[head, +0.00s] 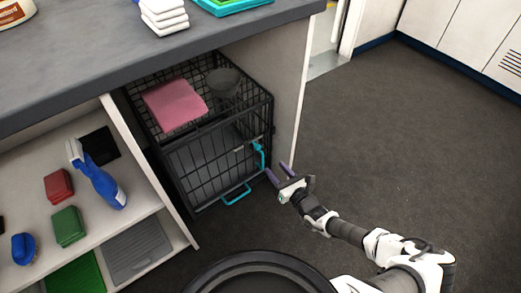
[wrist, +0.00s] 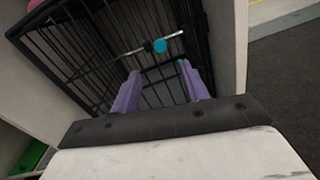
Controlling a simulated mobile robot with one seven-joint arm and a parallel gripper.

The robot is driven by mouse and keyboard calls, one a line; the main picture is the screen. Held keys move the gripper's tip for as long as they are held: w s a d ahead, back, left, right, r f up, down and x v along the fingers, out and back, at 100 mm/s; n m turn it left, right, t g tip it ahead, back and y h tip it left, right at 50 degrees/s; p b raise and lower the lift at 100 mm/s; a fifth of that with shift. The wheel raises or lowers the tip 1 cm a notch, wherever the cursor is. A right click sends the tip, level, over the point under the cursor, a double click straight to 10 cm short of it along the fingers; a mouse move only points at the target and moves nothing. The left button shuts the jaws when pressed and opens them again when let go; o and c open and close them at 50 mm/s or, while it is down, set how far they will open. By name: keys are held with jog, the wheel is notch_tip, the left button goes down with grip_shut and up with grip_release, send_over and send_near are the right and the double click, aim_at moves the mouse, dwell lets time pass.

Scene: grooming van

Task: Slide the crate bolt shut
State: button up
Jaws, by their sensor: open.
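The black wire crate (head: 205,165) stands in the bay under the counter, its barred door facing me. In the wrist view, the silver bolt rod (wrist: 136,49) runs across the bars of the crate (wrist: 75,60) near the top, with a round teal knob (wrist: 160,46) on it. My gripper (head: 277,170) is open and empty in front of the crate's right front corner. In the wrist view, its two purple fingers (wrist: 158,70) point at the crate, with the knob just beyond and between their tips. I cannot tell whether the rod's end sits in a catch.
A teal handle (head: 236,194) is low on the crate front. A pink towel (head: 175,103) and a grey bowl (head: 224,82) are on its top. Shelves at left hold a blue spray bottle (head: 103,185). The dark floor (head: 400,140) at right is clear.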

aim_at(259, 148)
jog(key=b+x, duration=0.1)
jog(key=x, duration=0.9)
jog(key=shift+w+a, duration=0.1)
jog(key=shift+w, duration=0.2)
grip_shut()
